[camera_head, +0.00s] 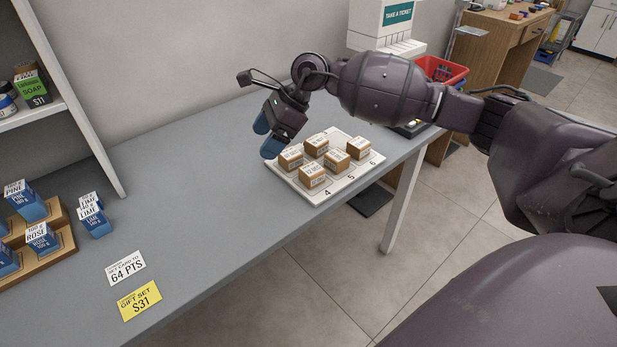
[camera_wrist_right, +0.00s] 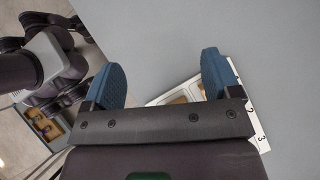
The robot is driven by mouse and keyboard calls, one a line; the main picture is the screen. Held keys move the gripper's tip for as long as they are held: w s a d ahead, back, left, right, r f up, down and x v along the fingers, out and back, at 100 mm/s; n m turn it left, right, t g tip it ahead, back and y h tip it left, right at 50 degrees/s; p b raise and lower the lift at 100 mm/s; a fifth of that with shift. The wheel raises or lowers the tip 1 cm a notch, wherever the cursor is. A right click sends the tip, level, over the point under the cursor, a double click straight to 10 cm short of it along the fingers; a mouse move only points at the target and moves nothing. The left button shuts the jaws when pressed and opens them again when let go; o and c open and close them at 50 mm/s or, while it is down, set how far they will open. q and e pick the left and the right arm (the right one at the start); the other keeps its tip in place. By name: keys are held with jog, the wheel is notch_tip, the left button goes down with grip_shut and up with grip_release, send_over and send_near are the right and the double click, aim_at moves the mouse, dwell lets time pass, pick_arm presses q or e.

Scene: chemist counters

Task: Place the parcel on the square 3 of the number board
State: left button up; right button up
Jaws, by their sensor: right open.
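The number board (camera_head: 365,168) is a white slab on the grey counter, with 4, 5 and 6 readable along its near edge. Several small brown parcels with white labelled tops stand on it, among them a front-left one (camera_head: 312,177) and a right one (camera_head: 358,148). I cannot tell which is the task's parcel. My right gripper (camera_head: 267,136) is open and empty, its blue fingers just off the board's back-left side. In the right wrist view the open gripper (camera_wrist_right: 162,78) partly hides the board (camera_wrist_right: 259,130), and a 3 shows near its corner. My left gripper is out of view.
Blue boxes (camera_head: 95,222) stand at the left beside a wooden tiered stand (camera_head: 63,240). A white card (camera_head: 126,269) and a yellow card (camera_head: 140,300) lie in front. A red basket (camera_head: 442,70) is behind my right arm. The counter's middle is clear.

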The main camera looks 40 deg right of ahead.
aim_at(312, 169)
jog(key=d+f+n+h, duration=0.1)
jog(key=d+h, duration=0.1)
jog(key=d, duration=0.1)
jog(key=s+d+n+g+h, duration=0.1)
jog(key=d+h, duration=0.1)
jog(key=d, duration=0.2)
jog(key=s+d+f+n+g+h, duration=0.1)
jog(key=d+h, duration=0.2)
jog(key=d, duration=0.1)
jog(key=shift+f+n, duration=0.35)
jog(key=shift+n, duration=0.05)
jog(key=shift+s+d+f+g, duration=0.1)
jog(key=shift+s+d+g, duration=0.05)
jog(key=shift+d+g, duration=0.15)
notch_tip(312, 169, down, 6)
jog(key=shift+a+r+b, duration=0.15)
jog(key=shift+r+b, duration=0.05)
jog(key=shift+b, duration=0.25)
jog(key=shift+a+f, duration=0.2)
jog(key=shift+f, duration=0.65)
jog(key=shift+a+f, duration=0.15)
jog(key=shift+f, duration=0.75)
jog(key=shift+a+f, duration=0.2)
jog(key=shift+f, duration=0.65)
jog(key=shift+r, duration=0.1)
jog(key=c, duration=1.1)
